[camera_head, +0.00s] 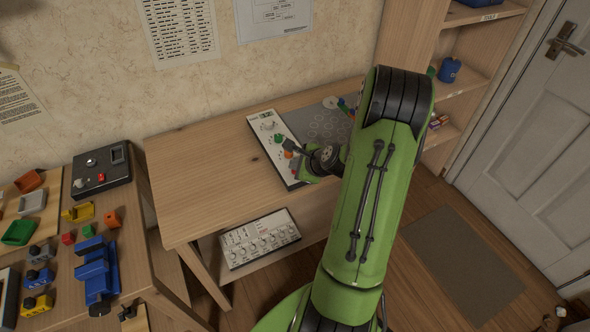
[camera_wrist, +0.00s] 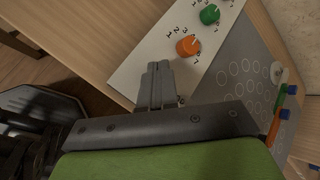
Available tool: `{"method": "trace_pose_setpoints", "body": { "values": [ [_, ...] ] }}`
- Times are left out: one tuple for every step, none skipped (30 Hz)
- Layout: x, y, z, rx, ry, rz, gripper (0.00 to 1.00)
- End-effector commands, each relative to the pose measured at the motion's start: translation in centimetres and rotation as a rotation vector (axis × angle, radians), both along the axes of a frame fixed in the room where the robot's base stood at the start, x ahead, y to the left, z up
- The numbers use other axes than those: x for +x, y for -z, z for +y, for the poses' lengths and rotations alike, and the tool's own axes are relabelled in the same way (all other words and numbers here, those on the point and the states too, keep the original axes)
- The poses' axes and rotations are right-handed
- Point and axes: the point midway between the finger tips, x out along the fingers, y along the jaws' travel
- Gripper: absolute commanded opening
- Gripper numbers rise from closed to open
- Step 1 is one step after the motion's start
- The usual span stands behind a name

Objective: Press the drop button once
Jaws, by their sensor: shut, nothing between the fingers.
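A pale control panel (camera_head: 262,128) lies on the desk and carries a white knob (camera_head: 268,124) and a green knob (camera_head: 278,139). In the wrist view the panel (camera_wrist: 150,50) shows the green knob (camera_wrist: 210,14) and an orange knob (camera_wrist: 188,46) with numbers around them. My gripper (camera_head: 291,147) is over the panel's near part, its fingers closed together and empty. In the wrist view the gripper's fingertips (camera_wrist: 158,67) are beside the orange knob. I cannot make out a drop button; the gripper and arm hide part of the panel. Contact with the panel cannot be told.
A grey board with circles (camera_wrist: 240,85) adjoins the panel. The desk (camera_head: 205,165) is clear to the left. A second panel (camera_head: 260,240) sits on the lower shelf. A black box (camera_head: 100,165) with a red button and several coloured parts are on the left table.

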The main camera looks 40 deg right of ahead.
Motion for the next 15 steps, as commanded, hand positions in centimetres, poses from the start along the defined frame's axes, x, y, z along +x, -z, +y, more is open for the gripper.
{"method": "trace_pose_setpoints", "body": {
  "values": [
    [0.0,0.0,0.0,0.000,0.000,0.000,0.00],
    [0.0,0.0,0.0,0.000,0.000,0.000,0.00],
    [0.0,0.0,0.0,0.000,0.000,0.000,0.00],
    [0.0,0.0,0.0,0.000,0.000,0.000,0.00],
    [0.0,0.0,0.0,0.000,0.000,0.000,0.00],
    [0.0,0.0,0.0,0.000,0.000,0.000,0.00],
    [0.0,-0.1,0.0,0.001,-0.001,0.001,0.00],
    [0.0,-0.2,0.0,0.001,-0.001,0.001,0.00],
    [0.0,-0.4,0.0,0.001,-0.001,0.001,0.00],
    [0.0,-0.6,0.0,0.001,-0.001,0.001,0.00],
    [0.0,-0.8,0.0,0.001,-0.001,0.001,0.00],
    [0.0,-1.1,0.0,0.001,-0.001,0.001,0.00],
    [0.0,-1.3,0.0,0.001,-0.001,0.001,0.00],
    [0.0,-1.5,0.0,0.001,-0.001,0.001,0.00],
    [0.0,-1.6,0.0,0.000,0.000,0.000,0.00]
  ]
}}
